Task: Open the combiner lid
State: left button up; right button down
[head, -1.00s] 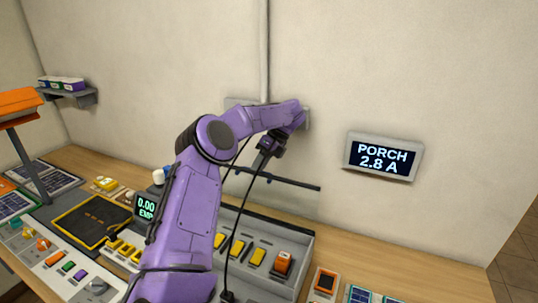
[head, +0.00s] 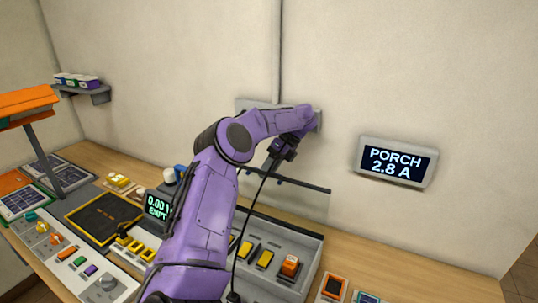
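The combiner is a grey box (head: 312,262) on the bench, open at the top, with yellow blocks (head: 264,260) and an orange block (head: 290,266) inside. A dark bar with small fittings (head: 310,187) runs above its back edge. A pale grey piece (head: 318,122) shows behind my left wrist, against the wall. My arm covers most of it, so I cannot tell whether it is the lid. My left gripper (head: 272,163) is above the back of the box, pointing down. Its fingers are small and dark, and their gap is unclear. My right gripper is out of view.
A small display (head: 158,206) stands left of my arm, partly covered. A control panel with knobs (head: 75,262) and a black pad (head: 103,217) lie further left. A wall screen (head: 396,162) reads PORCH 2.8 A. Bare bench (head: 400,268) shows at right.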

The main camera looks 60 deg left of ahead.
pick_arm(q)
jog(key=s+d+r+b, duration=0.8)
jog(key=d+r, duration=0.3)
jog(key=r, duration=0.2)
jog(key=shift+d+b, duration=0.3)
jog(key=shift+b, duration=0.25)
jog(key=shift+r, duration=0.1)
